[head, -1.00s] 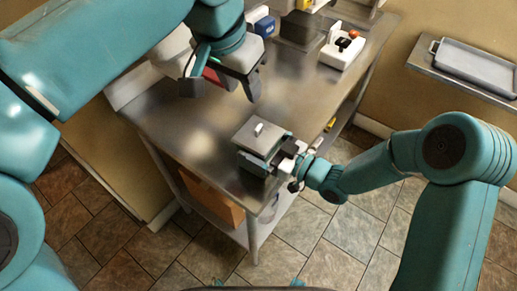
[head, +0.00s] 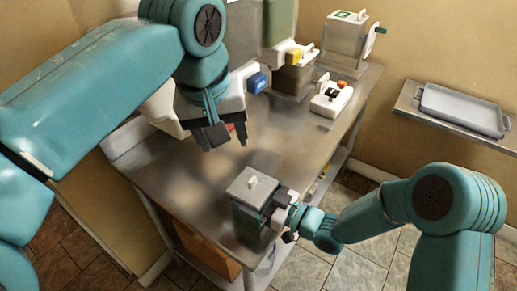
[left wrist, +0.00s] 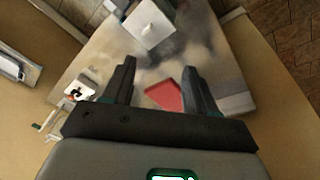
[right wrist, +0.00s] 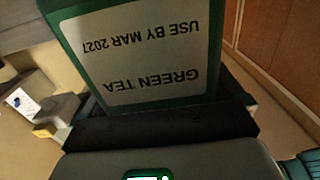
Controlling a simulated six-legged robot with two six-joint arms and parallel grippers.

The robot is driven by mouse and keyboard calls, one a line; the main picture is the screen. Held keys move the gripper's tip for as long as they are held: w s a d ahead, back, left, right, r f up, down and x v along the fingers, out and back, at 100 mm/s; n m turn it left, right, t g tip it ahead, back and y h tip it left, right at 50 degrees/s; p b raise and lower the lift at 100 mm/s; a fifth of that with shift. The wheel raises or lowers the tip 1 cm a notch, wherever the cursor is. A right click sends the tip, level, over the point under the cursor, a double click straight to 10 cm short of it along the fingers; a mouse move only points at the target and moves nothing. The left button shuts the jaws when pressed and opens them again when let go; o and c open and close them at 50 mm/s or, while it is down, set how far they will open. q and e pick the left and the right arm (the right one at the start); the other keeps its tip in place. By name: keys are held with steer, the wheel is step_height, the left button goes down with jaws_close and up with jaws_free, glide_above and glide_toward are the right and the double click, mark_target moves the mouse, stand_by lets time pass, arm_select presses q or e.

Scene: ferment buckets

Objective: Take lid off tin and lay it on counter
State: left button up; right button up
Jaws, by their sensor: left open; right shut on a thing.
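The tin (head: 247,215) stands upright near the front corner of the steel counter (head: 180,175). Its grey square lid (head: 249,187) with a pale knob on top is on it; the lid also shows in the left wrist view (left wrist: 147,27). In the right wrist view the tin (right wrist: 140,60) is dark green with a label reading "GREEN TEA, USE BY MAR 2027". My right gripper (head: 268,212) is shut on the tin's side, below the lid. My left gripper (head: 227,147) is open and empty above the counter, behind and left of the tin.
A red flat thing (left wrist: 165,96) lies on the counter below my left gripper. A white box with red and black knobs (head: 332,98) stands farther back. Machines stand at the back left. A wall shelf holds a grey tray (head: 460,108).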

arm_select(q)
steer(key=n, duration=0.3)
arm_select(e)
steer(key=shift+f, duration=0.1)
arm_select(q)
steer(key=n+g+y, duration=0.1)
steer(key=n+y, duration=0.1)
steer(key=n, duration=0.6)
glide_above(253, 179)
steer(key=s+d, duration=0.1)
step_height(253, 179, down, 4)
steer(key=f, duration=0.9)
steer(key=a+f, duration=0.1)
steer(key=f, duration=0.3)
steer(key=shift+w, duration=0.4)
jaws_close()
